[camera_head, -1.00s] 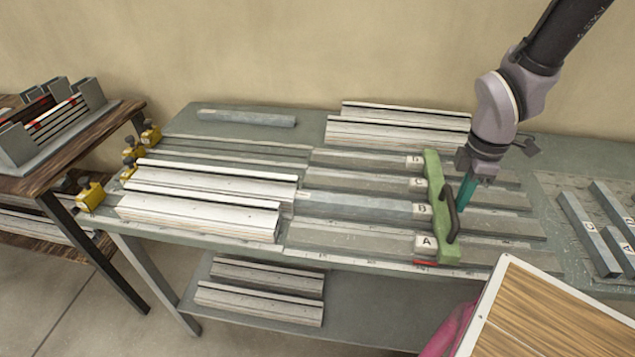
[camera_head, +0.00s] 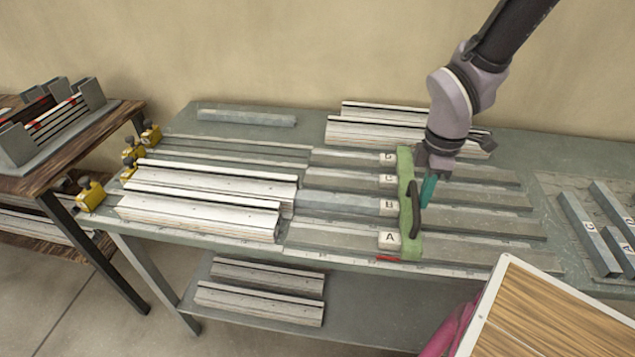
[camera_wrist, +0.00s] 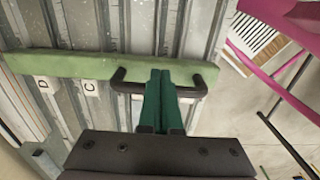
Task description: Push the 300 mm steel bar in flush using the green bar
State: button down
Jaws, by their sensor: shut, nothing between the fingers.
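The green bar (camera_head: 409,238) lies across the several bench lanes, with lettered tags on its left side and a dark handle (camera_head: 415,212). It also shows in the wrist view (camera_wrist: 70,66). My gripper (camera_head: 428,190) is shut and empty at the bar's right side. In the wrist view its teal fingers (camera_wrist: 160,82) overlap the handle; I cannot tell whether they touch the bar. A grey steel bar (camera_head: 340,203) lies in the lane of tag B, its right end at that tag. Its left end is partly hidden by white profiles. I cannot read its length.
White slotted profiles (camera_head: 200,212) lie on the left of the bench, with yellow clamps (camera_head: 91,196) at its left edge. More profiles (camera_head: 380,132) lie at the back. A wood-topped panel (camera_head: 550,320) stands at front right.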

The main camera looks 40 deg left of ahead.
jog(key=s+a, duration=0.5)
jog(key=a, duration=0.3)
jog(key=s+a, duration=0.4)
jog(key=a, duration=0.4)
jog(key=shift+s, duration=0.4)
dwell(0.7)
jog(key=shift+s+a, duration=0.25)
jog(key=shift+a, duration=0.15)
dwell(0.5)
jog(key=shift+d, duration=0.1)
notch_tip(320, 180, up, 7)
jog(key=d, duration=0.1)
jog(key=shift+w, duration=0.4)
dwell(0.6)
jog(key=shift+d, duration=0.1)
